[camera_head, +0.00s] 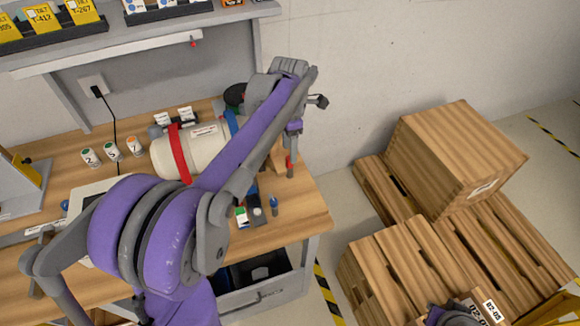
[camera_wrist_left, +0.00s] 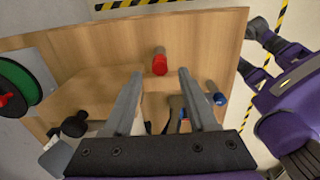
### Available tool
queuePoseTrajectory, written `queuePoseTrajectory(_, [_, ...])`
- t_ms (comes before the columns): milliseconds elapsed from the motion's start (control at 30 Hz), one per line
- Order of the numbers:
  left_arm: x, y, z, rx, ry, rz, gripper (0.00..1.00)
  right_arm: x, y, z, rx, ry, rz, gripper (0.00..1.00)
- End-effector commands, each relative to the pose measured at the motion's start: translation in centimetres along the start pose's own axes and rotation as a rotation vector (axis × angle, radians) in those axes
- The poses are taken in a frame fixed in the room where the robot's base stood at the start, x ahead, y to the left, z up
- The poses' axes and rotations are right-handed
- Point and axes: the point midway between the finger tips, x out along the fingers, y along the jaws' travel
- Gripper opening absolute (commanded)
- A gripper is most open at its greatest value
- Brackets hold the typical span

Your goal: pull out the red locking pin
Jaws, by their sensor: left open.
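Nothing is held. In the head view the left gripper (camera_head: 293,138) hangs above the pin, largely hidden by my own arm. Whether the fingers touch the pin cannot be told.
A cream cylinder with a red strap (camera_head: 190,150) lies left of the pin. A blue-topped piece (camera_head: 273,203) stands in front. A green reel (camera_wrist_left: 18,83) shows at the wrist view's left.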

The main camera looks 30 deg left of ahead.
Motion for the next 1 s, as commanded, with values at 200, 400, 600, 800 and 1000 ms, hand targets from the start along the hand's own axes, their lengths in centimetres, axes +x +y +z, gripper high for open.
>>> queuePoseTrajectory(200, [3.6,-0.1,-0.1,0.000,0.002,-0.002,0.58,1.8,0.0,2.2,0.000,-0.020,0.000,0.00])
queuePoseTrajectory(400, [4.7,0.0,0.0,0.000,0.001,-0.001,0.58,2.3,0.0,2.7,0.000,-0.025,0.000,0.00])
queuePoseTrajectory(600, [4.6,0.0,0.0,0.000,0.000,0.000,0.58,2.2,0.0,2.7,0.000,-0.024,0.000,0.00])
queuePoseTrajectory(800, [4.6,0.0,0.0,0.000,0.000,0.000,0.58,2.2,0.0,2.6,0.000,-0.024,0.000,0.00])
queuePoseTrajectory(1000, [4.6,0.0,0.0,0.000,0.000,0.000,0.58,2.2,0.0,2.6,0.000,-0.024,0.000,0.00])
